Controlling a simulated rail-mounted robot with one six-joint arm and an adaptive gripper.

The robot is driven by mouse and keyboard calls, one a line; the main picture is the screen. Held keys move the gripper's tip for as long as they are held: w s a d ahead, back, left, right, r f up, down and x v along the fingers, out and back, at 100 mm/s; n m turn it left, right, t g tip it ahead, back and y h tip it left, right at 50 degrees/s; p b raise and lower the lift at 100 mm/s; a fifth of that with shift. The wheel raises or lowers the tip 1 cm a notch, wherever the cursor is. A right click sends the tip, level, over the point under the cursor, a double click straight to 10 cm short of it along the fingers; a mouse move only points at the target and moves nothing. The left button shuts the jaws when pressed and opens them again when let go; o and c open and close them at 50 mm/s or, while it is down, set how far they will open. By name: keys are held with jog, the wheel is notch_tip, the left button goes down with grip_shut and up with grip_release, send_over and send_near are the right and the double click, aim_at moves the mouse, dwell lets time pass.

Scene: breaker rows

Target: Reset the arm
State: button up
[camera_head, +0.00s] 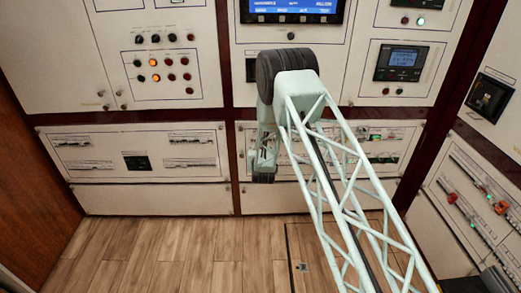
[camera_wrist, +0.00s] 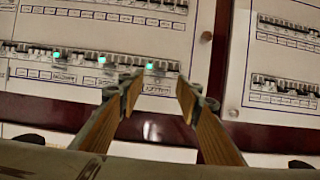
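My arm (camera_head: 335,165) reaches from the lower right of the head view up to a dark joint near the middle, in front of the cabinet wall. Its end hangs down there, and the fingers cannot be made out in that view. A breaker row (camera_wrist: 95,58) with several green lights lies just beyond the left fingertip. I cannot tell whether the fingertip touches it.
Cabinets with lamps (camera_head: 155,62), a blue screen (camera_head: 292,8) and a meter (camera_head: 402,60) line the back wall. A side cabinet (camera_head: 475,200) with red and green parts stands at the right. The wooden floor (camera_head: 180,250) is clear at the left.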

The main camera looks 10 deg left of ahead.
dwell(0.3)
